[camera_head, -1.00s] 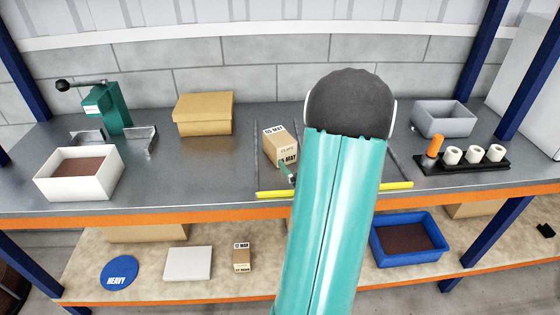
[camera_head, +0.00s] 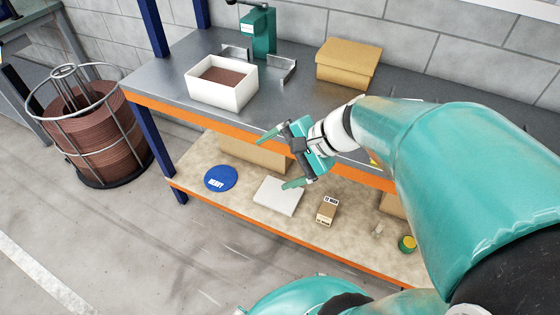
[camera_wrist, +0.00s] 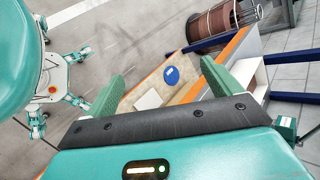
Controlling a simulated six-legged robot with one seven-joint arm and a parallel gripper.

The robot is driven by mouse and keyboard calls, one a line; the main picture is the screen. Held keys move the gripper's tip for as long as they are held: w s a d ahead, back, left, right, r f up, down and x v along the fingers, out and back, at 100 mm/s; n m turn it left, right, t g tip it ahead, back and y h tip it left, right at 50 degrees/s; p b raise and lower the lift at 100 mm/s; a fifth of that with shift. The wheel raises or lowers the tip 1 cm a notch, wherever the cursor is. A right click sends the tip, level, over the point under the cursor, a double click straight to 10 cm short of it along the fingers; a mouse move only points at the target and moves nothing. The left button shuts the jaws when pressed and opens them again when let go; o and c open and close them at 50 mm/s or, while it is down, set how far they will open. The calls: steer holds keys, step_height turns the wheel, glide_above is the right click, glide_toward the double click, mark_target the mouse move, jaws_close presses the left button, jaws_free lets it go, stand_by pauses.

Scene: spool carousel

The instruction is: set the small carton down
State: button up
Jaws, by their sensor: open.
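A small brown carton (camera_head: 327,211) with a date label reading about "12 MAR" stands on the lower shelf, right of a flat white box (camera_head: 279,196). My gripper (camera_head: 280,160) is open with nothing between its fingers, in front of the bench's orange edge and above and left of this carton. In the wrist view the open fingers (camera_wrist: 162,75) frame the lower shelf, with the flat white box (camera_wrist: 148,100) between them. The carton marked "MAY" from the earlier view does not show now; my arm covers much of the bench's right part.
A blue disc marked "HEAVY" (camera_head: 221,178) lies on the lower shelf. The bench top bears a white bin (camera_head: 222,97), a green press (camera_head: 262,33) and a tan box (camera_head: 348,65). A wire spool (camera_head: 97,135) stands left; the floor between is clear.

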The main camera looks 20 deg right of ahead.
steer(key=s+a+r+n+h, duration=0.2)
steer(key=s+r+n+h, duration=0.3)
steer(key=n, duration=0.7)
steer(key=shift+s+n+h, duration=0.4)
steer(key=shift+s+h, duration=0.4)
steer(key=shift+h, duration=0.5)
steer(key=shift+r, duration=0.1)
